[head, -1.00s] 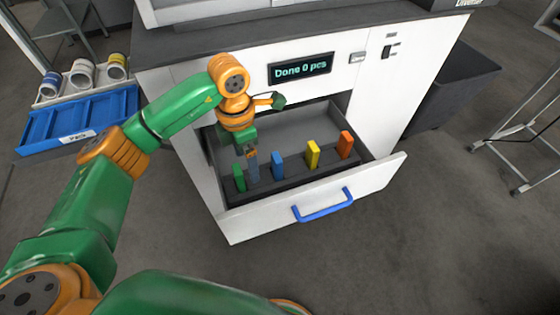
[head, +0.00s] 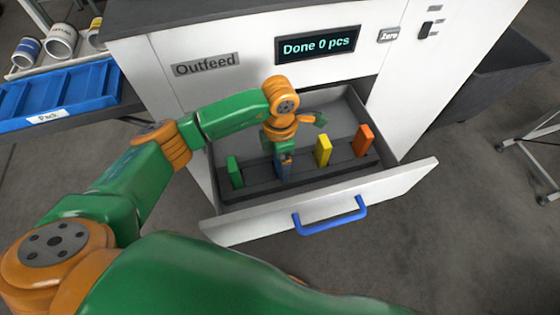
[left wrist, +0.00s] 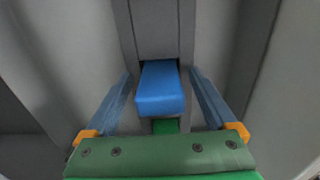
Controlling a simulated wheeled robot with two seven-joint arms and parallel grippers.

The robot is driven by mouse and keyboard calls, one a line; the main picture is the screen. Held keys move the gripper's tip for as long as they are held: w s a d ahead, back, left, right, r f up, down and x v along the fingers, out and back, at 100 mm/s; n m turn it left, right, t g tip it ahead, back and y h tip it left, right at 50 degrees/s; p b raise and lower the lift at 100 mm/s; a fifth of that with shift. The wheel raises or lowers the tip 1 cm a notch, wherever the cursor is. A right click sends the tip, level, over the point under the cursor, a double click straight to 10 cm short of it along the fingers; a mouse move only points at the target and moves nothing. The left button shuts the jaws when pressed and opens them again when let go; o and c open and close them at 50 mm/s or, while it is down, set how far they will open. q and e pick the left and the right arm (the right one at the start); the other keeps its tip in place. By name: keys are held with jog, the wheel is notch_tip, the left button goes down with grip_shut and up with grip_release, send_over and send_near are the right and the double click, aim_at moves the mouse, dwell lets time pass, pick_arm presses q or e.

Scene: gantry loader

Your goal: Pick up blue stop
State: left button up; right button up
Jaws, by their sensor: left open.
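The blue stop (left wrist: 160,88) stands in a slot of the dark rail inside the open drawer, seen from above in the left wrist view. In the head view the blue stop is mostly hidden behind my left gripper (head: 284,170). In the left wrist view my left gripper (left wrist: 165,95) is open, with one finger on each side of the blue stop and a gap visible on both sides. A bit of green (left wrist: 165,127) shows just below the stop. My right gripper is not in view.
A green stop (head: 235,172) stands left in the same rail, and a yellow stop (head: 323,150) and an orange stop (head: 363,140) stand to the right. The drawer front (head: 400,190) has a blue handle (head: 332,217). A blue tray (head: 60,95) is at the left.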

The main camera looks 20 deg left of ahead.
pick_arm(q)
grip_shut()
